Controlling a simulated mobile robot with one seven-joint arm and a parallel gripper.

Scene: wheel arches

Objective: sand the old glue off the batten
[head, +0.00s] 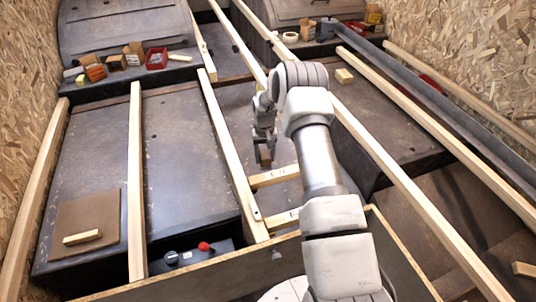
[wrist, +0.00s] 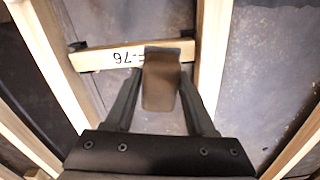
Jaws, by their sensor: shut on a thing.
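My gripper (head: 265,150) is shut on a brown sanding block (wrist: 161,84), which sits between the two dark fingers in the wrist view. The block also shows small in the head view (head: 265,158). A short pale cross batten (head: 274,176) lies just below the gripper in the head view. In the wrist view a short batten (wrist: 100,59) with upside-down black marking runs behind the block, which covers part of it. I cannot tell whether block and batten touch. A second marked cross batten (head: 284,219) lies nearer. No glue can be made out on either.
Long pale battens run lengthwise, one left of the gripper (head: 226,145) and one right (head: 385,165). A brown board (head: 84,238) with a small wood piece (head: 82,238) lies at left. Boxes and a red tray (head: 156,58) stand on the far left arch.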

